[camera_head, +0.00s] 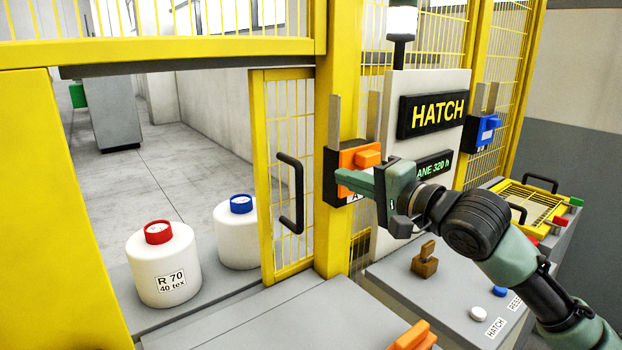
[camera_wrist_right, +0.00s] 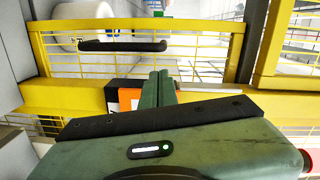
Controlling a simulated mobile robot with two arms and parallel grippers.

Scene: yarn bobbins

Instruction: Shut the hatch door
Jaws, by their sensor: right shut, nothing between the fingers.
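The hatch door (camera_head: 264,215) is a yellow-framed mesh panel with a black bar handle (camera_head: 291,195). It stands at the right side of the opening, and most of the opening is uncovered. In the right wrist view the handle (camera_wrist_right: 122,46) lies beyond my fingertips. My right gripper (camera_head: 345,181) is shut and empty, to the right of the handle and apart from it. Its fingers (camera_wrist_right: 157,82) point toward the door, in front of an orange and black block (camera_head: 352,158) on the yellow post. I cannot tell whether they touch the block. My left gripper is not in view.
White bobbins with a red cap (camera_head: 160,262) and a blue cap (camera_head: 237,235) stand on the ledge in the opening. A grey console (camera_head: 440,300) with a brown switch (camera_head: 425,260) and buttons lies below my right arm. A HATCH sign (camera_head: 435,113) hangs behind.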

